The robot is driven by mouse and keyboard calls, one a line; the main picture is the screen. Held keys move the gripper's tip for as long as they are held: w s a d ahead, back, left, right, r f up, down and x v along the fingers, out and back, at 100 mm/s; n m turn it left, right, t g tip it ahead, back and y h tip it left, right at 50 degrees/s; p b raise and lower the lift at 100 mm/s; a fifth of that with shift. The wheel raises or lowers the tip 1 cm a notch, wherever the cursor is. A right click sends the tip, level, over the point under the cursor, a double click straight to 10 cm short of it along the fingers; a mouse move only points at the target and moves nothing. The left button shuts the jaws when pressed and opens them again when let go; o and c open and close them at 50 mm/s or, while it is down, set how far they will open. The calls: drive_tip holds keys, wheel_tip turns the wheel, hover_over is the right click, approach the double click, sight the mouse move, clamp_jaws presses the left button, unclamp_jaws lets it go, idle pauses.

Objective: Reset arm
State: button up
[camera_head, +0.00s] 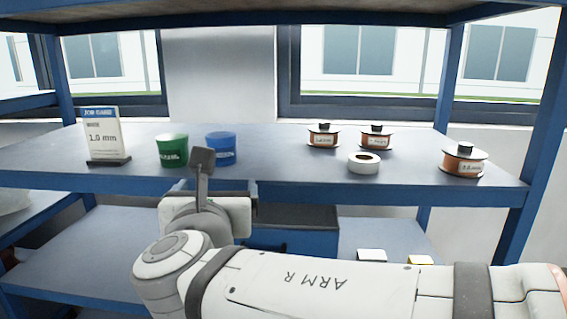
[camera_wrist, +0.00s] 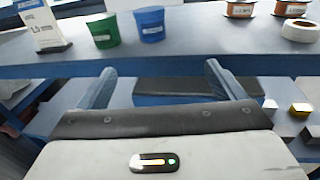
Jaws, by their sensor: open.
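My gripper (camera_wrist: 160,85) is open and empty in the wrist view, its two fingers spread apart in front of the shelf edge. In the head view my gripper (camera_head: 201,172) shows edge-on at the front of the shelf, below and between a green cup (camera_head: 173,150) and a blue cup (camera_head: 220,147). The arm stretches from the lower right toward the left. The green cup (camera_wrist: 103,31) and blue cup (camera_wrist: 150,24) also stand beyond the fingers in the wrist view, apart from them.
The blue-grey shelf (camera_head: 280,160) holds a job card (camera_head: 104,138) reading 1.0 mm at left. Wire spools (camera_head: 323,136), (camera_head: 375,137), (camera_head: 463,160) and a white roll (camera_head: 364,162) stand at right. A lower shelf (camera_head: 90,250) and blue posts (camera_head: 535,160) surround the space.

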drive_tip(key=d+f+m+g+h, duration=0.3)
drive_tip(key=d+f+m+g, duration=0.1)
drive_tip(key=d+f+m, duration=0.4)
drive_tip(key=d+f+m+g+h, duration=0.3)
drive_tip(key=d+f+m, duration=0.3)
drive_tip(key=d, duration=0.4)
drive_tip(key=s+d+f+m+g+y, duration=0.2)
drive_tip(key=s+d+f+m+g, duration=0.1)
drive_tip(key=m, duration=0.8)
drive_tip(key=s+d+f+m+g+y, duration=0.2)
drive_tip(key=s+d+f+m+g, duration=0.2)
drive_tip(key=s+f+m, duration=0.3)
drive_tip(key=f+m, duration=0.1)
drive_tip(key=m, duration=0.3)
drive_tip(key=shift+d+m+y, duration=0.3)
drive_tip(key=shift+d+m, duration=0.05)
drive_tip(key=shift+m, duration=0.05)
